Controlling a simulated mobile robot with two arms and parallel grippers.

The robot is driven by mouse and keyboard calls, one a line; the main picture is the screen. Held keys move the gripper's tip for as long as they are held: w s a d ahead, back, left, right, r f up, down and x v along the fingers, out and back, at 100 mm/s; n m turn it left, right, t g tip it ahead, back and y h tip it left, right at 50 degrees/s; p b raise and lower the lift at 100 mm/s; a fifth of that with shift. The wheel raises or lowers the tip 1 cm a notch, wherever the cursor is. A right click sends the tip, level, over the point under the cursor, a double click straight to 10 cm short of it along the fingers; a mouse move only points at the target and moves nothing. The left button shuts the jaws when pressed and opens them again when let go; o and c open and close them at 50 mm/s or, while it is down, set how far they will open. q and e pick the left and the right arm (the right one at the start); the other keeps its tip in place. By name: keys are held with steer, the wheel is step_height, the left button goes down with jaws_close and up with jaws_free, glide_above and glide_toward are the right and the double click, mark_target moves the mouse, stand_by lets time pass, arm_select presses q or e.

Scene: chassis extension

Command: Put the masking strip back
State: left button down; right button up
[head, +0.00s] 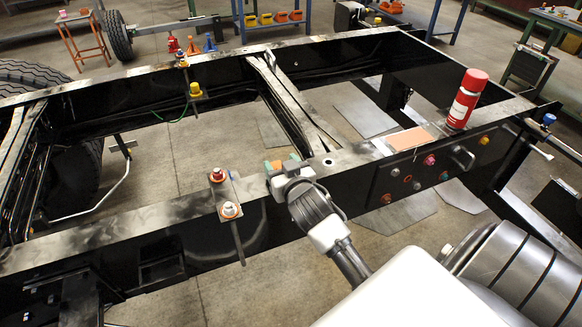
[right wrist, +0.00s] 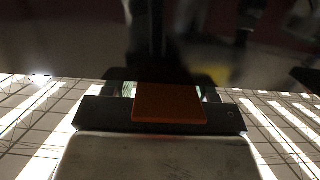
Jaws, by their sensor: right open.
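A flat peach-pink piece (head: 410,138), which may be the masking strip, lies on a pale sheet on top of the near chassis rail (head: 130,232), beside a red spray can. My right gripper (head: 281,165) is at the top edge of this rail, well left of the peach piece and apart from it. It is open, with teal and orange at its tips. In the right wrist view an orange-brown block (right wrist: 170,103) shows at the gripper's front against the dark rail; I cannot tell whether it is a finger pad. My left gripper is not in view.
The red spray can (head: 467,98) stands upright on the rail. A clamp plate with red and orange-topped bolts (head: 225,195) sits left of my gripper. Several coloured knobs line the rail's side. A crossmember (head: 290,105) meets the rail just behind my gripper.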

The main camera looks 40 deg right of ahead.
steer(key=b+v, duration=0.1)
steer(key=v, duration=1)
steer(key=s+a+f+n+g+y, duration=0.1)
steer(key=s+a+f+g, duration=0.1)
steer(key=f, duration=1)
steer(key=s+a+f+n+g+y, duration=0.1)
steer(key=s+f+g, duration=0.15)
steer(key=f, duration=0.85)
steer(key=s+a+f+n+g+y, duration=0.1)
steer(key=a+f+g, duration=0.15)
steer(key=f, duration=0.95)
steer(key=s+f+n+g, duration=0.1)
steer(key=s+f+g, duration=0.3)
steer(key=s+f, duration=0.5)
steer(key=s+f+n+g, duration=0.1)
steer(key=s+f+g, duration=0.2)
steer(key=s+f, duration=0.7)
steer(key=s, duration=0.9)
steer(key=shift+a+f+g+y, duration=0.25)
steer(key=shift+f+g+y, duration=0.05)
steer(key=shift+g, duration=0.1)
